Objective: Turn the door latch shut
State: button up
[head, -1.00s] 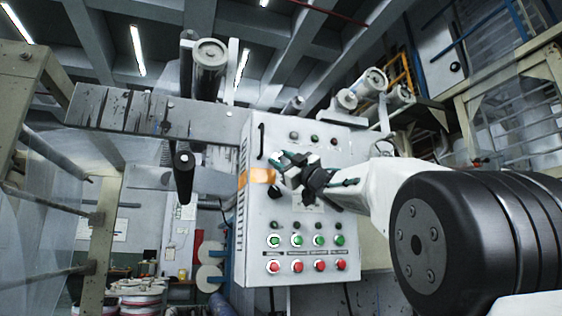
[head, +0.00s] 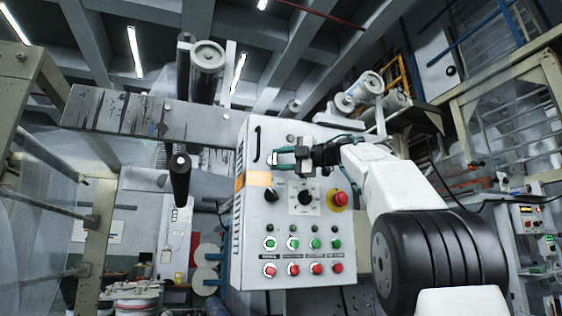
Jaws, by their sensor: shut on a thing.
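The light grey control cabinet (head: 290,213) fills the middle of the head view, its front door facing me. A small pale metal door latch (head: 271,159) sits near the door's upper left edge. My gripper (head: 277,159) reaches in from the right and is shut on this latch, its green-edged fingers above and below it. The fingers and gripper body hide part of the latch, so its exact angle cannot be told. A black bar handle (head: 257,143) stands upright just left of the gripper.
Below the gripper are a black knob (head: 271,194), a dial (head: 305,197) and a red emergency button (head: 340,199) on yellow. Rows of green (head: 293,243) and red buttons (head: 293,269) lie lower. A roller end (head: 180,163) juts out left of the cabinet.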

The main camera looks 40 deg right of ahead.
jog(key=shift+n+g, duration=0.3)
jog(key=shift+n, duration=0.2)
jog(key=o, duration=1)
jog(key=v, duration=0.7)
jog(key=shift+s+d, duration=0.1)
jog(key=shift+s, duration=0.25)
jog(key=shift+r, duration=0.1)
